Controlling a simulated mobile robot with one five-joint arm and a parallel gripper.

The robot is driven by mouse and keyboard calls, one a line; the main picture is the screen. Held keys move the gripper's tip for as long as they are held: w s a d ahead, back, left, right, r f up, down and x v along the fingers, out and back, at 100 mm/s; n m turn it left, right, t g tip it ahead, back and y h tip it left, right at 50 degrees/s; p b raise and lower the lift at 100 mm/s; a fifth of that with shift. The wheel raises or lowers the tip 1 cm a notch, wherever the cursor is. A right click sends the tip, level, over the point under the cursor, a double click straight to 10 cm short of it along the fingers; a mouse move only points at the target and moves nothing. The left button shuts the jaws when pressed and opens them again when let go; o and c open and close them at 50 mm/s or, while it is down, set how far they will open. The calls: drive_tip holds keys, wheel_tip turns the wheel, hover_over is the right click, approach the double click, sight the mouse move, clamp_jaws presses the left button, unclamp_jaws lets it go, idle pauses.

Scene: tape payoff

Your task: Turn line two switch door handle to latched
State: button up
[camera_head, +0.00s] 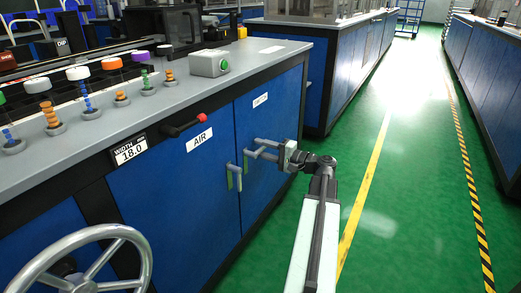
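The line has two blue cabinet doors side by side. The left door carries an AIR label (199,140). The right door (272,112) carries a white label (260,100) too small to read surely. Two grey lever handles with green marks sit near the seam: the left door's handle (230,177) and the right door's handle (246,163), both hanging downward. Both doors look closed. My gripper (259,149) reaches in from the right at the right door's handle, its two fingers apart. Whether they touch the handle cannot be told.
A red-ended lever (186,125) sticks out above the AIR door. A handwheel (85,262) stands at the lower left. Green floor (371,226) is clear to the right.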

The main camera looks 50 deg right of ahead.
clamp_jaws()
drive_tip(key=shift+s, duration=0.1)
idle(1.2)
